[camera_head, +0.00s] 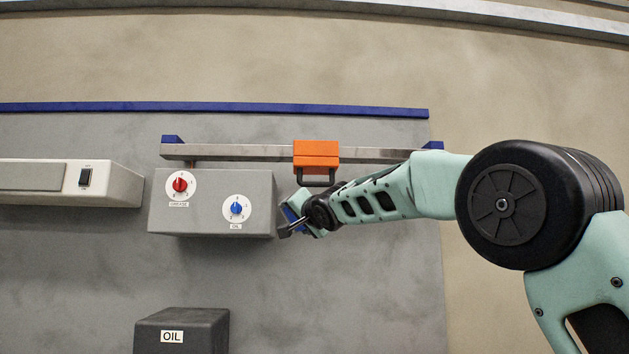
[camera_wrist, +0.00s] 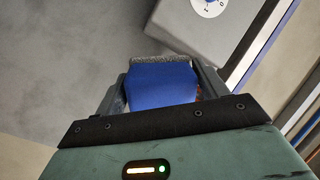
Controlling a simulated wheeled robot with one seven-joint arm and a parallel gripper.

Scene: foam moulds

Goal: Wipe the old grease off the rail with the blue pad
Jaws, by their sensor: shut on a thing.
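The rail (camera_head: 225,153) is a grey metal bar running across the upper part of the grey panel, held by blue end brackets. An orange block (camera_head: 316,153) with a dark handle sits on it, right of the middle. My gripper (camera_head: 291,220) is below the rail, beside the right end of the grey control box. It is shut on the blue pad (camera_wrist: 162,84), which has a grey fuzzy face at its far end in the wrist view. The pad is apart from the rail. My arm hides part of the rail's right end, and I cannot make out grease on the rail.
The grey control box (camera_head: 213,220) carries a red knob (camera_head: 180,185) and a blue knob (camera_head: 236,208) labelled OIL. A dark box marked OIL (camera_head: 190,330) stands below. A pale switch box (camera_head: 110,185) is at left. The panel right of the dark box is clear.

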